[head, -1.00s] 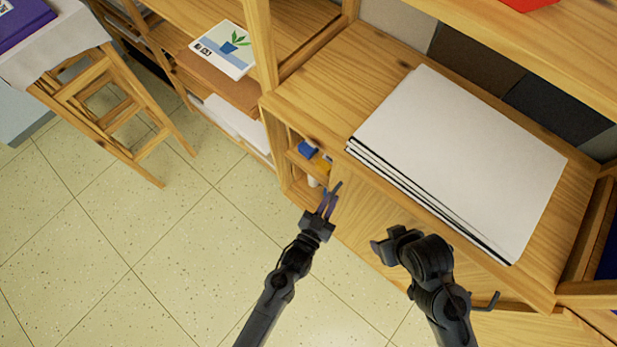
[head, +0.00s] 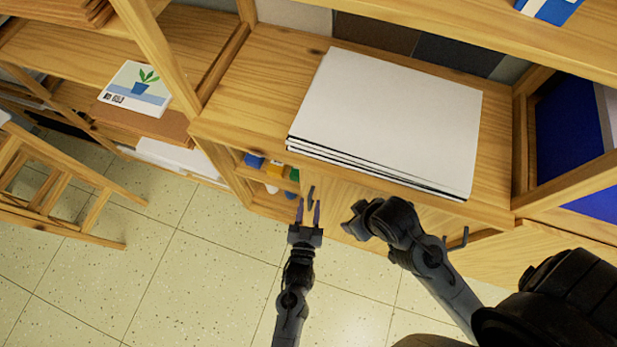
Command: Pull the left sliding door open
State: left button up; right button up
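The left sliding door (head: 345,200) is a light wooden panel under the cabinet top. It is partly open, with a gap at its left side showing shelves inside. A dark upright handle (head: 311,192) is near the door's left edge. My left gripper (head: 308,208) is at the handle, its two fingers apart with the handle between them; whether they touch it I cannot tell. My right gripper (head: 358,220) is in front of the door, to the right of the left one; its fingers do not show clearly.
Blue, yellow and green items (head: 275,168) are inside the gap. A stack of white boards (head: 390,120) lies on the cabinet top (head: 255,100). Another dark handle (head: 458,240) is further right. A wooden stool (head: 60,190) stands left; the floor (head: 200,270) between is clear.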

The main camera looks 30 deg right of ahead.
pick_arm(q)
jog(key=shift+a, duration=0.1)
jog(key=shift+s+a, duration=0.35)
jog(key=shift+s, duration=0.05)
jog(key=p+v, duration=0.2)
jog(key=v, duration=0.7)
jog(key=shift+s+a+p, duration=0.2)
jog(key=shift+s+p, duration=0.1)
jog(key=shift+p, duration=0.05)
